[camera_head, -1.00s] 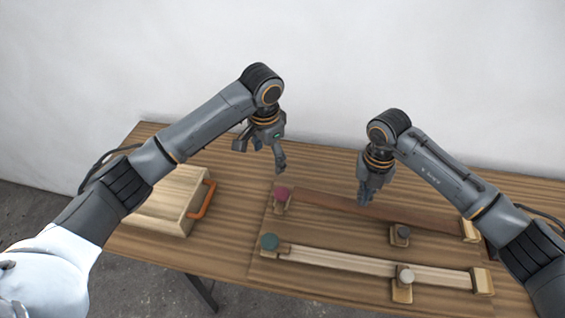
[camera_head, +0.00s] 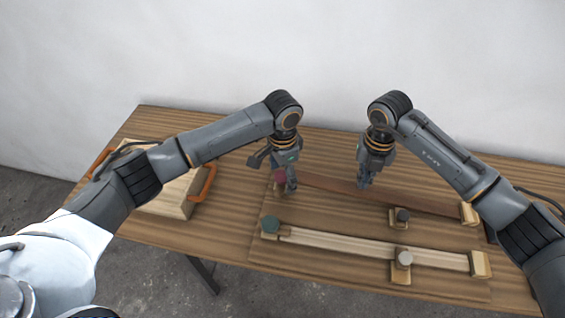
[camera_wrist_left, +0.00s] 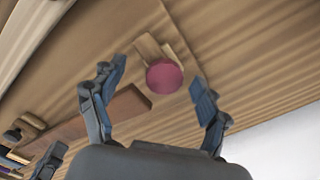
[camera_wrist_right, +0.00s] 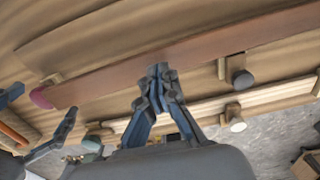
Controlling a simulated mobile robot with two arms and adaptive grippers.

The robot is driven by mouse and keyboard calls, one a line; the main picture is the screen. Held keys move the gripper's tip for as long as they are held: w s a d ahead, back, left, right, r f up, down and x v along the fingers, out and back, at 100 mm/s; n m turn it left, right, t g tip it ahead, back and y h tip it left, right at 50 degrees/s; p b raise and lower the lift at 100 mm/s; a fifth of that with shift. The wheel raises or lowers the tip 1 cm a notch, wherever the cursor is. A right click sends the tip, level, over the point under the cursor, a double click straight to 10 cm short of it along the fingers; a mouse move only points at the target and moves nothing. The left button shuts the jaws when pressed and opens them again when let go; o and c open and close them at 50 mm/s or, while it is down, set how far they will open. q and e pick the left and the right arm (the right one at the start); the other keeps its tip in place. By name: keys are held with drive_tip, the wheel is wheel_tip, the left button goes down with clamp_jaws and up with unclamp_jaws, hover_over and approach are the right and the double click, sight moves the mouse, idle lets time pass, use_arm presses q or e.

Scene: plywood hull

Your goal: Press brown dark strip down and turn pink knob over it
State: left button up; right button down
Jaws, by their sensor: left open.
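The dark brown strip (camera_head: 425,204) lies along the back of the board, its right end at a wooden block (camera_head: 468,213). The round pink knob (camera_head: 280,176) is at its left end. In the left wrist view the knob (camera_wrist_left: 165,76) sits on a small wooden piece, just beside the strip's end (camera_wrist_left: 130,102). My left gripper (camera_head: 273,177) is open, with its fingers on either side of the knob and apart from it. My right gripper (camera_head: 363,185) is shut and empty, its tips at the strip (camera_wrist_right: 205,52); contact is hard to tell.
A pale strip (camera_head: 340,245) lies in front, with a green knob (camera_head: 270,225) and a grey knob (camera_head: 404,259). A dark grey knob (camera_head: 403,216) stands between the strips. A wooden box (camera_head: 165,200) with orange handles is at left.

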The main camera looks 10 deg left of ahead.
use_arm(q)
drive_tip(key=shift+f, duration=0.6)
drive_tip(key=c, duration=1.2)
drive_tip(key=shift+o, duration=0.2)
use_arm(e)
drive_tip(key=shift+f, duration=0.15)
drive_tip(key=shift+f, duration=0.6)
drive_tip(key=shift+f, duration=0.1)
